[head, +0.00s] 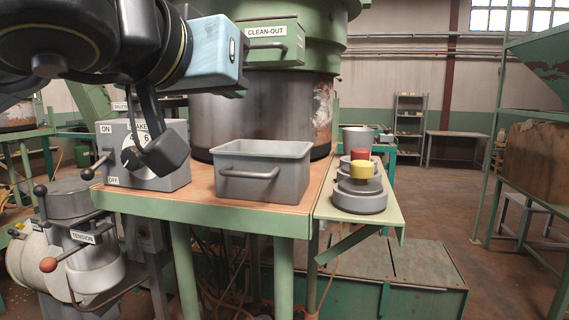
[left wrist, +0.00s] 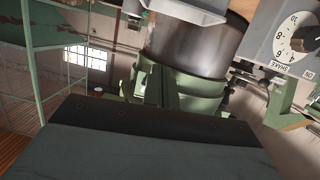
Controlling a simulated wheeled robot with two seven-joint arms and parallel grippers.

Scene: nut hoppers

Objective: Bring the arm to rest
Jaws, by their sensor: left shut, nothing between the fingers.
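My left arm comes in from the upper left in the head view. My left gripper (head: 163,152) is shut and empty, hanging in front of the grey control box (head: 115,168) with its ON/OFF lever and dial. It covers part of the dial; I cannot tell whether it touches the box. A pale blue part of my arm is beside the green CLEAN-OUT housing (head: 283,46). In the left wrist view, a dark part of my own arm fills the bottom, and the dial (left wrist: 298,40) shows at the upper right. My right gripper is not in view.
A grey open bin (head: 290,150) with a front handle stands on the green-edged table (head: 210,203), before the large metal hopper (head: 222,110).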

